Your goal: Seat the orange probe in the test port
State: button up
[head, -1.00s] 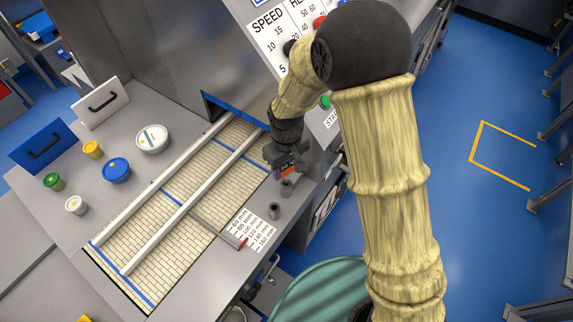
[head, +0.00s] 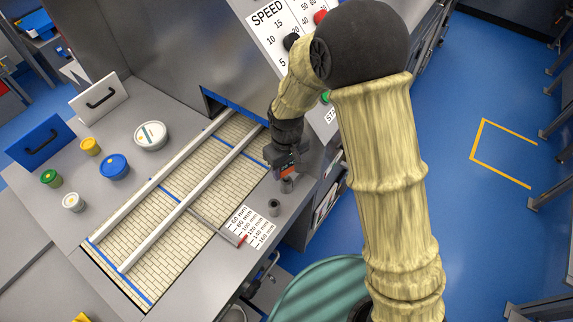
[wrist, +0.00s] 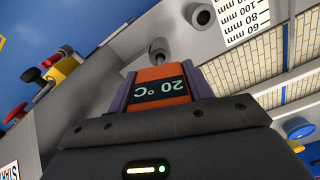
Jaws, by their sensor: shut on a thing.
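My gripper (head: 284,168) is shut on the orange probe (wrist: 160,77), a block with a black "20 °C" label. In the wrist view the purple-grey fingers (wrist: 161,92) stand on both sides of it. In the head view only a small orange part of the probe (head: 286,174) shows below the jaws. A grey round port (head: 287,186) stands just below the probe on the bench; it also shows just beyond the probe in the wrist view (wrist: 158,49). I cannot tell whether the probe's end touches it. A second grey port (head: 274,207) stands nearer the front, empty.
A millimetre scale card (head: 249,228) lies beside the ports. The tiled conveyor with white rails (head: 190,200) runs to their left. Several lidded tubs (head: 114,167) stand farther left. The control panel (head: 283,45) rises behind my arm.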

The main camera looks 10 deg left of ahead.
jog(key=shift+f+b, duration=0.75)
jog(key=shift+f, duration=0.35)
jog(key=o, duration=1.1)
jog(key=shift+r, duration=0.15)
notch_tip(320, 180, up, 17)
jog(key=b, duration=0.3)
jog(key=shift+r, duration=0.1)
jog(key=s+d+f+m+t, duration=0.1)
jog(key=s+d+f+m, duration=0.1)
jog(key=d, duration=0.6)
jog(key=s+d+f+m, duration=0.2)
jog(key=d+f+m, duration=0.1)
jog(key=d, duration=0.6)
jog(key=s+d+f+m+t, duration=0.1)
jog(key=s+d+f+m, duration=0.1)
jog(key=d, duration=0.6)
jog(key=shift+s+d+f+m+t, duration=0.15)
jog(key=shift+s+f+m, duration=0.1)
jog(key=shift+m, duration=0.4)
jog(key=shift+s+d+f+m+t, duration=0.15)
jog(key=shift+s+m, duration=0.1)
jog(key=shift+m, duration=0.4)
